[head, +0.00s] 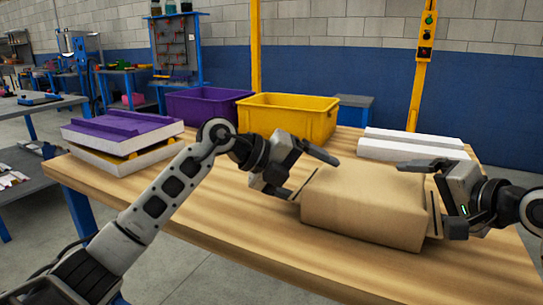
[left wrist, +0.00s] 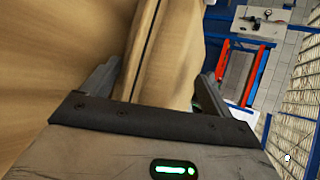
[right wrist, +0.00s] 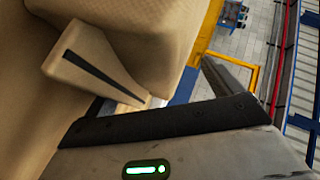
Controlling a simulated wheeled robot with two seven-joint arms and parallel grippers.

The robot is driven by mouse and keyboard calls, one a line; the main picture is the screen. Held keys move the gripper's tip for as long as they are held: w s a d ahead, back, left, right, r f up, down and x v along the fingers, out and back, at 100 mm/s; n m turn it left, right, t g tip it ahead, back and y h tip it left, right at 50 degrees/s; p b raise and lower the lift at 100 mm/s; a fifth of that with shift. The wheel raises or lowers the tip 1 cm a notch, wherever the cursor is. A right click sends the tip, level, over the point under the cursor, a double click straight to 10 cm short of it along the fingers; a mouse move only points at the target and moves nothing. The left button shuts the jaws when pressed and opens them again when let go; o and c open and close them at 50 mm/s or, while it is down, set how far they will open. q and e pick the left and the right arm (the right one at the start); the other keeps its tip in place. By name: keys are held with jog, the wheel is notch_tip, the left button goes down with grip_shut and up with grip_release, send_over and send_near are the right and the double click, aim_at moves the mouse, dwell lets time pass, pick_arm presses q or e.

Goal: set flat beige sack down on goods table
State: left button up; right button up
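The flat beige sack (head: 365,205) lies level on the wooden goods table (head: 240,235), near its front right, and appears to rest on the top. It has a flap with a dark strip at each end. My left gripper (head: 312,178) is open at its left end; the left wrist view shows the left flap (left wrist: 165,45) between the spread fingers. My right gripper (head: 420,200) is open at its right end. In the right wrist view the right flap (right wrist: 95,65) hides one finger, and the other stands apart.
A purple crate (head: 200,106) and a yellow crate (head: 288,119) stand at the table's back. Purple and white panels (head: 120,135) are stacked at the left. White slabs (head: 410,145) lie behind the sack. The table's front left is clear.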

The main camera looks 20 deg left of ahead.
pick_arm(q)
jog(key=shift+a+r, duration=0.15)
jog(key=shift+a, duration=0.05)
pick_arm(e)
jog(key=shift+d+f, duration=0.1)
jog(key=shift+d, duration=0.05)
